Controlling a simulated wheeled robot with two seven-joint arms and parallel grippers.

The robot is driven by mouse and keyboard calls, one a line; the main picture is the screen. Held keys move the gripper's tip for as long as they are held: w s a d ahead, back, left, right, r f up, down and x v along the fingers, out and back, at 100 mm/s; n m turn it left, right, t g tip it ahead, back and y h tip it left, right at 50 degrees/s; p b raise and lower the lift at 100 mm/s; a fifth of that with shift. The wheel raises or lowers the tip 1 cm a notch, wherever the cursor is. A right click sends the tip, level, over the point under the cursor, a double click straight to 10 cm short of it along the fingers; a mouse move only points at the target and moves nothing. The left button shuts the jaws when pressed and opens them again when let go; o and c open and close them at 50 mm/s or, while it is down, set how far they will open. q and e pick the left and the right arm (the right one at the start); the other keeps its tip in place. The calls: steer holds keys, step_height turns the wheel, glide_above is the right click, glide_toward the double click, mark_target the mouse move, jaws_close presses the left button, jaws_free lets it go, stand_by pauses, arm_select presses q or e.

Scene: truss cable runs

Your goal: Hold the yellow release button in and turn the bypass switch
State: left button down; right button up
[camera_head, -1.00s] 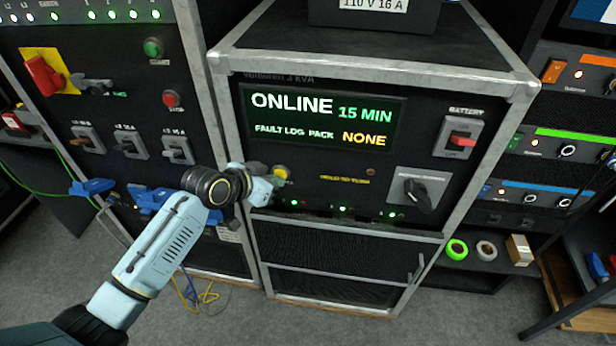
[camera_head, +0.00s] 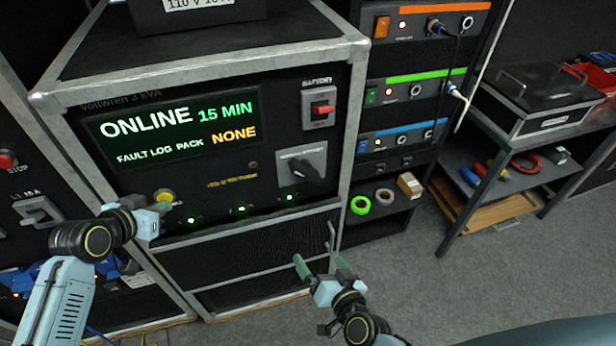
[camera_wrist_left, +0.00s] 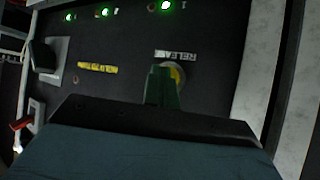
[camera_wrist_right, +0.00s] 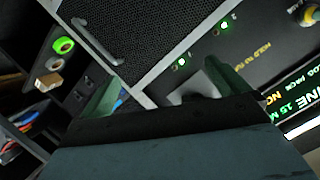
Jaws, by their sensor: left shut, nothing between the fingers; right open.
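The yellow release button (camera_head: 164,196) sits on the front panel of the black UPS, below its display. My left gripper (camera_head: 160,208) is shut and empty, its tips at the button. In the left wrist view the closed fingers (camera_wrist_left: 163,86) cover part of the yellow button (camera_wrist_left: 179,76); whether it is pressed in cannot be told. The bypass switch (camera_head: 306,169) is a black knob on a grey plate, right of the display, its handle slanted. My right gripper (camera_head: 321,266) is open and empty, below and in front of the switch. In the right wrist view a finger partly hides the switch plate (camera_wrist_right: 187,91).
A red battery switch (camera_head: 322,107) is above the bypass switch. Small green lamps (camera_head: 240,209) line the panel's lower edge. A rack with tape rolls (camera_head: 360,205) stands right of the UPS, and a bench (camera_head: 480,195) further right. The floor in front is clear.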

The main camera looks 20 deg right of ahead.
steer(key=w+r+m+t+h, duration=0.1)
steer(key=r+m, duration=0.1)
steer(key=r, duration=0.5)
steer(key=w+d+r+m+t+h, duration=0.1)
steer(key=w+r+m+t, duration=0.1)
steer(key=r, duration=0.4)
steer(key=shift+w+d+r+t, duration=0.25)
steer(key=shift+r+t, duration=0.05)
steer(key=shift+r, duration=0.1)
